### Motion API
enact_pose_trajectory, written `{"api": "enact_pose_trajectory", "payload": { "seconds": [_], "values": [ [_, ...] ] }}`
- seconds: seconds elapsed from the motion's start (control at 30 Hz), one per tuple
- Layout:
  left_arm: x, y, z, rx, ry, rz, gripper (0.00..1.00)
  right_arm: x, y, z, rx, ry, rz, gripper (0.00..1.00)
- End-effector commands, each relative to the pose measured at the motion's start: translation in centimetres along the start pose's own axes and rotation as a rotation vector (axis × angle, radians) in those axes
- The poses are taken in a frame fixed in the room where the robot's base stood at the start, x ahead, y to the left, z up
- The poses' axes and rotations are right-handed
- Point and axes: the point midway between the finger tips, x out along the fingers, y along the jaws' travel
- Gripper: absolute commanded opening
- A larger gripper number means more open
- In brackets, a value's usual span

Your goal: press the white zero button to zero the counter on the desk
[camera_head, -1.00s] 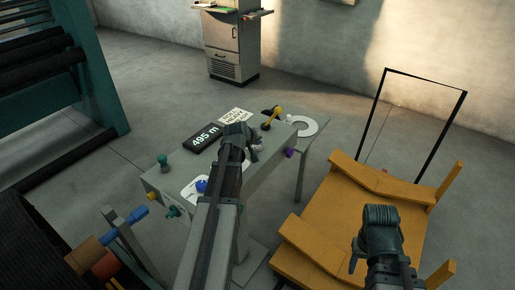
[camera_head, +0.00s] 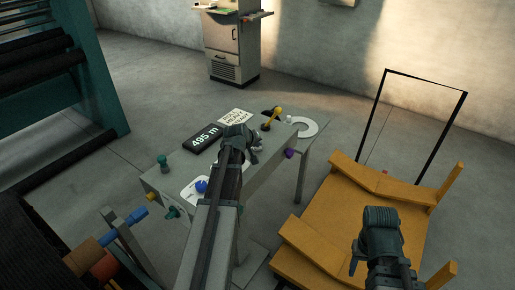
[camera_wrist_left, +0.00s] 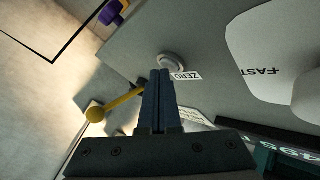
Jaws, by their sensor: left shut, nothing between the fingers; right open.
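The counter (camera_head: 204,138) on the grey desk (camera_head: 275,167) is a black display reading 495 m; its edge also shows in the left wrist view (camera_wrist_left: 283,143). The white zero button (camera_wrist_left: 172,60) is round, beside a white ZERO label (camera_wrist_left: 186,76). My left gripper (camera_wrist_left: 160,73) is shut and empty, its fingertips overlapping the button's near edge; I cannot tell whether they touch it. In the head view my left gripper (camera_head: 251,157) is over the desk and hides the button. My right gripper (camera_head: 354,264) is open, over the orange cart.
A yellow-knobbed lever (camera_head: 272,118) stands beside a paper sign (camera_head: 235,117) on the desk. A purple knob (camera_head: 290,153), a blue knob (camera_head: 201,186) and a green knob (camera_head: 163,160) are also there. The orange cart (camera_head: 345,205) stands right of the desk.

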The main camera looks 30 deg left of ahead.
Motion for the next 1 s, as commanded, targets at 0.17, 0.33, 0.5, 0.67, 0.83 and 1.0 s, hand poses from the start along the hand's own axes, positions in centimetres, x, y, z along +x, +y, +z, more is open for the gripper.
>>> {"api": "enact_pose_trajectory", "payload": {
  "seconds": [0.17,0.33,0.5,0.67,0.83,1.0],
  "values": [
    [0.2,-0.1,0.2,0.000,-0.001,0.000,0.00,0.3,0.0,0.0,0.000,0.000,0.000,0.50],
    [0.3,-0.2,0.2,0.000,-0.001,0.000,0.00,0.4,0.0,0.0,0.000,0.000,0.000,0.50],
    [0.2,-0.2,0.2,0.000,-0.001,0.000,0.00,0.3,0.0,0.0,0.000,0.000,0.000,0.50],
    [0.1,-0.1,0.1,0.000,-0.001,0.000,0.00,0.1,0.0,0.0,0.000,0.000,0.000,0.50],
    [-0.5,0.4,-0.3,0.000,-0.001,0.000,0.00,-0.7,0.1,0.0,0.000,0.000,0.000,0.50],
    [-1.1,0.8,-0.8,0.000,-0.001,0.000,0.00,-1.5,0.1,0.1,0.000,0.000,0.000,0.50]
  ]
}}
